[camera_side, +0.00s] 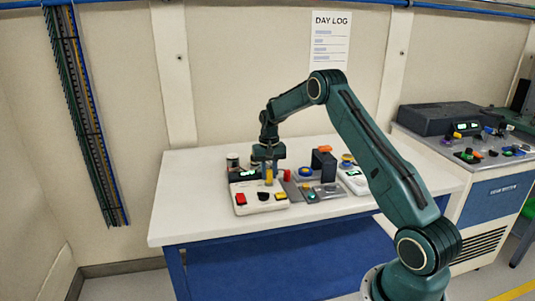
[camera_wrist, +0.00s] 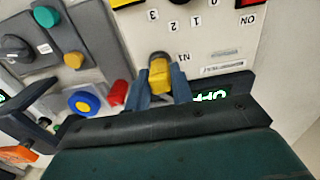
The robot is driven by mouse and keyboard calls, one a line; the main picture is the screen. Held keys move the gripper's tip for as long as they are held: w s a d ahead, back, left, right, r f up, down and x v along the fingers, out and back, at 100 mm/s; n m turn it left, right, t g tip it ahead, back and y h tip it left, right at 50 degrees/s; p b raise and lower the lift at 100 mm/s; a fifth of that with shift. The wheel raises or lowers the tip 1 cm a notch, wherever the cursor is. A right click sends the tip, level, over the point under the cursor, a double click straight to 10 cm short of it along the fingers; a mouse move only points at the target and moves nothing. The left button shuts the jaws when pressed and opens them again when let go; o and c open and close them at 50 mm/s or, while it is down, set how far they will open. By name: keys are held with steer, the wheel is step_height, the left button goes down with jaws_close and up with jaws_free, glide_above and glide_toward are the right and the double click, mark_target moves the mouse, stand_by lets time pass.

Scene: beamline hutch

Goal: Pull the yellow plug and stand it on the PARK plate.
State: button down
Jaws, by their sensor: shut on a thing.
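The yellow plug (camera_wrist: 160,77) is between the two fingers of my gripper (camera_wrist: 160,90) in the wrist view. The fingers are shut on it. It stands by the "IN" mark on a white panel box (camera_wrist: 215,40), with a dark grey ring showing at its end. Whether it is still seated there I cannot tell. In the side view the plug (camera_side: 268,176) shows under my gripper (camera_side: 268,169), at the back of the white panel box (camera_side: 262,205). No plate with readable PARK lettering shows in either view.
A red piece (camera_wrist: 118,93) is close beside my gripper. A grey panel (camera_side: 328,190) with knobs lies to the right, with a dark block with an orange top (camera_side: 323,163) behind it. A green-lit display (camera_wrist: 210,95) sits beside the fingers. The table's left front (camera_side: 185,220) is clear.

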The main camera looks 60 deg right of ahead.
steer(key=shift+r, duration=1.15)
stand_by(1.0)
steer(key=shift+r, duration=2.35)
steer(key=shift+r, duration=0.1)
step_height(320, 180, up, 10)
glide_above(296, 195)
steer(key=shift+a, duration=0.1)
step_height(296, 195, down, 20)
steer(key=shift+r, duration=0.1)
stand_by(0.5)
